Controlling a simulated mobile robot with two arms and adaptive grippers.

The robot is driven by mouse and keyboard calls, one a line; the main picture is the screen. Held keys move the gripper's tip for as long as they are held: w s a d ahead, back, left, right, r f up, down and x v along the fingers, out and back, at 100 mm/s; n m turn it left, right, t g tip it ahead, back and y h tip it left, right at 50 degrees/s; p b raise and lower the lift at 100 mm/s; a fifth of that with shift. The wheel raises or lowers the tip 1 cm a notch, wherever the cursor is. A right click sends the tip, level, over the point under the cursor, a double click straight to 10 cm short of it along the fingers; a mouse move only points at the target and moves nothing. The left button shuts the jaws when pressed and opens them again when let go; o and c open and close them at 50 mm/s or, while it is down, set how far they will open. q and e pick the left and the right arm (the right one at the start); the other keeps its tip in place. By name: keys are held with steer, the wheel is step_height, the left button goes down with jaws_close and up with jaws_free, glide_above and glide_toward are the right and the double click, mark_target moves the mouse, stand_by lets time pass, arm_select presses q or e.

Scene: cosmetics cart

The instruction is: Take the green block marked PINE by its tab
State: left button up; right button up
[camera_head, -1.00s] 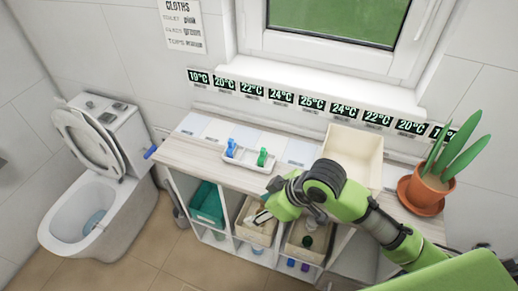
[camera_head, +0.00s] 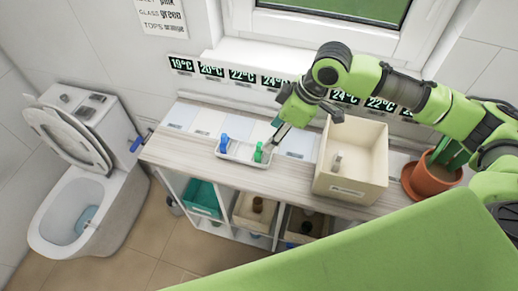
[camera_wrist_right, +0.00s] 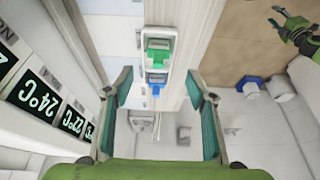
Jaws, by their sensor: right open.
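A green block (camera_head: 258,152) stands at the right end of a small white tray (camera_head: 243,158) on the counter. A blue block (camera_head: 224,141) stands at the tray's left end. No PINE marking is legible. My right gripper (camera_head: 276,134) is open and empty, close above the green block. In the wrist view, its spread fingers (camera_wrist_right: 160,88) lie either side of the blocks' column. A small green gripper (camera_wrist_right: 282,22), apparently my left, shows there; its jaw state is unclear.
A cream bin (camera_head: 350,188) holding a small pale item stands right of the tray, close to my right arm. A potted plant (camera_head: 429,180) is further right. Temperature displays (camera_head: 212,71) line the wall behind. Bins, including a teal one (camera_head: 202,198), sit below the counter.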

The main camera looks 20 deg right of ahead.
mark_target(262, 145)
steer(key=x, duration=0.4)
steer(key=shift+w, duration=0.15)
steer(key=shift+w+a+f+p, duration=0.1)
steer(key=shift+a+f+p, duration=0.05)
steer(key=shift+f+p, duration=0.35)
steer(key=p+x, duration=0.1)
steer(key=x, duration=0.3)
steer(key=shift+w+a+f+p, duration=0.15)
steer(key=shift+f+p, duration=0.1)
steer(key=shift+p, duration=0.1)
steer(key=c, duration=1.2)
